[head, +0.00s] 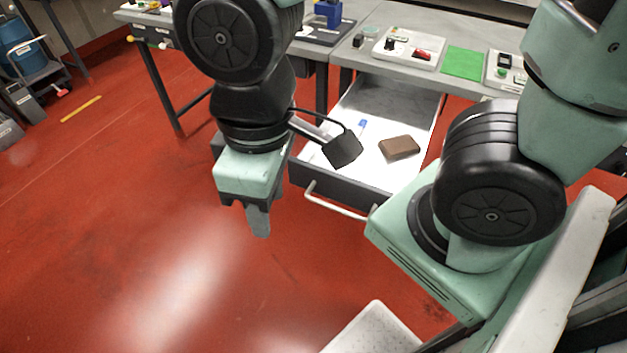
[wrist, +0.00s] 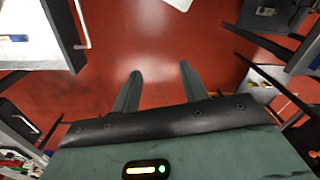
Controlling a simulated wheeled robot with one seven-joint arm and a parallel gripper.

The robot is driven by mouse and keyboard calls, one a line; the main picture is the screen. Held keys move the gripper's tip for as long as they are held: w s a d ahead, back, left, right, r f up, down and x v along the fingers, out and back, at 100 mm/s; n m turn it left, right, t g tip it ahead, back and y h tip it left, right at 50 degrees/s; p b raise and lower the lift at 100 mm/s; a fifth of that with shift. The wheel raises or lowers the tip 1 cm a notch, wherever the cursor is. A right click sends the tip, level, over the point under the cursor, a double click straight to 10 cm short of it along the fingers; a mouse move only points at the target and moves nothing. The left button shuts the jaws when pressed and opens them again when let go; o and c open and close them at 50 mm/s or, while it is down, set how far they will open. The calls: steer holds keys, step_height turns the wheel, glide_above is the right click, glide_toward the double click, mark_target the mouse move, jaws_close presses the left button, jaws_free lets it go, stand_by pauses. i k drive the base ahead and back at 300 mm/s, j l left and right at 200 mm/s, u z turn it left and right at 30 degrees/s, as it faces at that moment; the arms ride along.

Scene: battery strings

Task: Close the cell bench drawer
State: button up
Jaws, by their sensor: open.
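The cell bench drawer (head: 335,187) is pulled well out from under the grey bench (head: 462,72) in the head view. It has a white inside, a dark front and a pale bar handle (head: 338,205). A brown block (head: 399,147) and a small blue item (head: 362,124) lie in it. My gripper (head: 258,220) is left of the drawer front, pointing down, with nothing seen between its fingers. In the wrist view my gripper (wrist: 160,75) has its two fingers apart over red floor. The drawer (wrist: 62,35) and its handle (wrist: 82,25) show there at the upper left, apart from the fingers.
On the bench top stand a white tray with black and red parts (head: 408,48), a green mat (head: 465,62) and a blue device (head: 328,12). A blue container on a cart (head: 22,45) is at far left. The red floor (head: 120,230) left of the drawer is clear.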

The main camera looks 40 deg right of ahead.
mark_target(391, 107)
steer(key=k+z, duration=0.2)
steer(key=z, duration=0.3)
steer(key=k+l+z, duration=0.1)
steer(key=z, duration=0.4)
